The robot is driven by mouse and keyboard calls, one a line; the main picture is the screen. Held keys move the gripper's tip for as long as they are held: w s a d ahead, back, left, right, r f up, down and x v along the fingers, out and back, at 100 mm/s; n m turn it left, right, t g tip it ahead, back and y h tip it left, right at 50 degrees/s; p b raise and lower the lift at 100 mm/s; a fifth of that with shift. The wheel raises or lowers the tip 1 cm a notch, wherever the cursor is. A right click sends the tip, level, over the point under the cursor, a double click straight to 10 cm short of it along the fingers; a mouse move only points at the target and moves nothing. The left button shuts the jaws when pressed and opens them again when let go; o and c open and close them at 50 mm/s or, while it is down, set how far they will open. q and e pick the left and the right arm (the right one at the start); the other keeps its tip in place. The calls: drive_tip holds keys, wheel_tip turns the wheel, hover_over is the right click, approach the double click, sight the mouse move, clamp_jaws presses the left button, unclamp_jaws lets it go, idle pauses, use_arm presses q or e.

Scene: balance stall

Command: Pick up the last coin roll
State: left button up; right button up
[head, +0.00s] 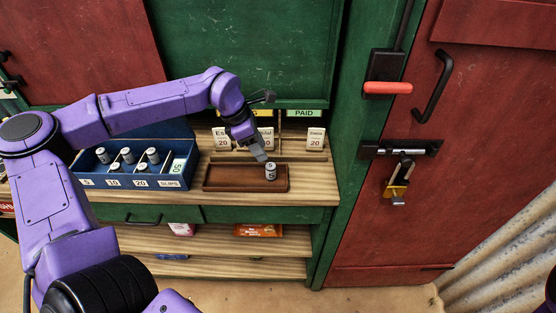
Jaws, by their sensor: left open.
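One coin roll (271,171), a small grey and white cylinder with a dark top, stands upright at the right end of a shallow brown tray (225,186) on the wooden counter. My left gripper (261,157) is open just above and behind the roll, pointing down. I cannot tell whether its fingers touch the roll. Several similar rolls, one of them this roll (152,154), stand in the blue compartment box (110,184) to the left. My right gripper is not in view.
Price cards (316,139) marked 20 stand behind the tray, below a green "PAID" label (304,113). A red door (450,200) with a bolt and a padlock (400,180) is on the right. The counter (312,182) right of the tray is clear.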

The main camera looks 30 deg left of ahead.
sight(271, 165)
use_arm(q)
drive_tip(key=x, duration=0.4)
drive_tip(key=shift+s+d, duration=0.2)
drive_tip(key=shift+s+f+p, duration=0.1)
drive_tip(key=shift+f+p, duration=0.1)
drive_tip(key=shift+p, duration=0.1)
drive_tip(key=p+x, duration=0.1)
drive_tip(key=x, duration=0.4)
drive_tip(key=shift+w+d+f, duration=0.15)
drive_tip(key=shift+w+f, duration=0.1)
drive_tip(key=shift+f, duration=0.05)
drive_tip(key=shift+s, duration=0.1)
drive_tip(key=c, duration=0.7)
clamp_jaws()
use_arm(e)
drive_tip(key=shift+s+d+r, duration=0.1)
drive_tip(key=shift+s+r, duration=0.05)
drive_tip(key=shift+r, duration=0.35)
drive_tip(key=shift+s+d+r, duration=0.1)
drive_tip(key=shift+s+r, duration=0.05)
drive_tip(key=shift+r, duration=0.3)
use_arm(q)
drive_tip(key=shift+r, duration=0.15)
